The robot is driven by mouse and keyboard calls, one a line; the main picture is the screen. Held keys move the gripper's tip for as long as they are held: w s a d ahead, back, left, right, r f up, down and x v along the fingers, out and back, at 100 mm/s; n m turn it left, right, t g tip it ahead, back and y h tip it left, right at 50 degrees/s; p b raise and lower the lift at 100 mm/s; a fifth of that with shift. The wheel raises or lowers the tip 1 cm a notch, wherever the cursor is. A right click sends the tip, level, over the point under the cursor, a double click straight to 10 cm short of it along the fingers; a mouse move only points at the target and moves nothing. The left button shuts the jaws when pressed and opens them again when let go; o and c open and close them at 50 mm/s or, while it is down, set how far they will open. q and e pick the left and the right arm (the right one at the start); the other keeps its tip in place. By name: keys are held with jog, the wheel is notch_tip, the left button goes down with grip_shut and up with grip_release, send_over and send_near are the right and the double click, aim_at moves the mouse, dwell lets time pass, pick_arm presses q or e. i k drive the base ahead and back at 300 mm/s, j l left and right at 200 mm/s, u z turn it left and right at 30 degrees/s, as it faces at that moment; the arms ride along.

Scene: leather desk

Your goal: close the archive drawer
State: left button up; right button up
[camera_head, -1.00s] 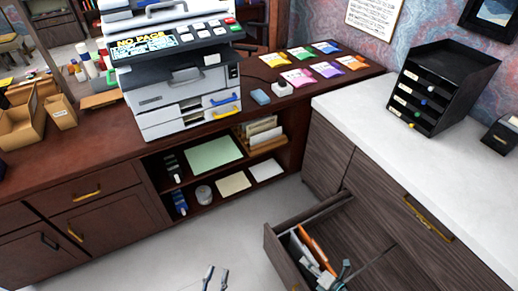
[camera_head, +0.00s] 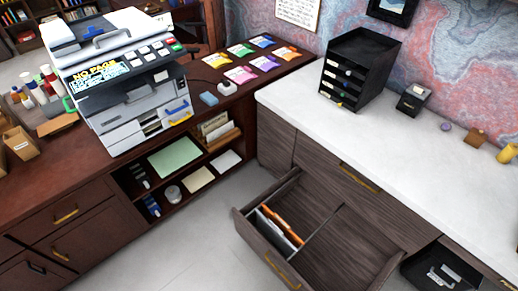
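The archive drawer (camera_head: 240,226) is a dark wood-grain drawer under the white counter. It stands pulled out over the floor, with its front panel toward the lower left. A gold handle (camera_head: 282,270) shows on its front. Orange and white folders (camera_head: 280,228) stand in its front compartment behind a divider. The rear compartment (camera_head: 345,250) looks empty. Neither of my grippers shows in the head view now.
The white counter (camera_head: 300,97) bears a black tray tower (camera_head: 357,70). The brown desk (camera_head: 60,165) with a printer (camera_head: 125,85) is at left. A black bin-like container (camera_head: 412,272) sits at lower right. Grey floor (camera_head: 185,255) is clear left of the drawer.

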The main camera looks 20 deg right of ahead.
aim_at(342, 251)
jog(key=k+l, duration=0.5)
jog(key=k, duration=0.15)
jog(key=k+l+z, duration=0.1)
jog(key=k+l, duration=0.35)
jog(key=k, duration=0.2)
jog(key=i+j+z, duration=0.15)
jog(key=z, duration=0.25)
jog(key=i+j+z, duration=0.1)
jog(key=j+z, duration=0.15)
jog(key=z, duration=0.2)
jog(key=j+z, duration=0.25)
jog(key=z, duration=0.15)
jog(key=i, duration=0.05)
